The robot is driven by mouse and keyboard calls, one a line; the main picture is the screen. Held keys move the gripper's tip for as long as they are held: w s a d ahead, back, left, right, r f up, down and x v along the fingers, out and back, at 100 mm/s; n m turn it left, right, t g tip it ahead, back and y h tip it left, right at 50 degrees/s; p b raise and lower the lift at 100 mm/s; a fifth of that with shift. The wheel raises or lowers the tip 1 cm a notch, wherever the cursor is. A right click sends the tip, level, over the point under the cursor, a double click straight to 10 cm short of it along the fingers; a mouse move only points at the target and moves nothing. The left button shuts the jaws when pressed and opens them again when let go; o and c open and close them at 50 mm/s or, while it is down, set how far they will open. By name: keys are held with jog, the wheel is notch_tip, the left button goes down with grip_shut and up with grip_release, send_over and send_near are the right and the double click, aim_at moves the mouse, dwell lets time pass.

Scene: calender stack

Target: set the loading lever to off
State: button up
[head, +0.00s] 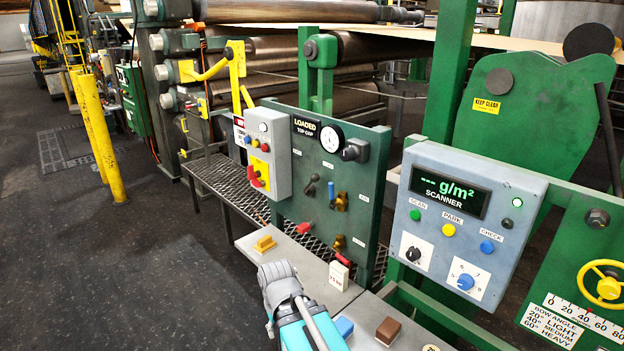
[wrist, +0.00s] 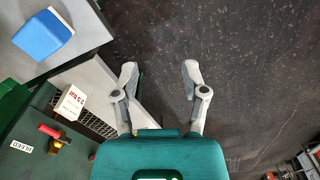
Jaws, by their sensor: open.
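The green control panel (head: 352,210) stands mid-picture in the head view, with a LOADED sign (head: 306,126) and a round gauge (head: 331,139) at its top. A small dark-handled lever (head: 311,187) stands up on its face; its labels are too small to read, so I cannot tell its setting or whether it is the loading lever. A blue-handled valve (head: 332,193) is beside it. My gripper (wrist: 160,68) is open and empty in the wrist view, over the ledge edge and dark floor, apart from the panel. My arm shows low in the head view, in front of the panel.
A white 2.5 bar block (head: 339,275), yellow block (head: 264,243), blue block (head: 343,327) and brown block (head: 388,330) sit on the grey ledge. A red-handled BLEED valve (wrist: 48,132) shows in the wrist view.

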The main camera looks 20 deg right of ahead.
jog(key=o, duration=0.3)
jog(key=shift+w+d, duration=0.1)
jog(key=shift+d, duration=0.05)
jog(key=n+t+h, duration=1)
jog(key=n+h, duration=0.5)
jog(key=n, duration=0.3)
send_near(312, 180)
jog(key=v, duration=0.2)
jog(key=shift+r, duration=0.15)
jog(key=x, duration=1.3)
jog(key=shift+d, duration=0.25)
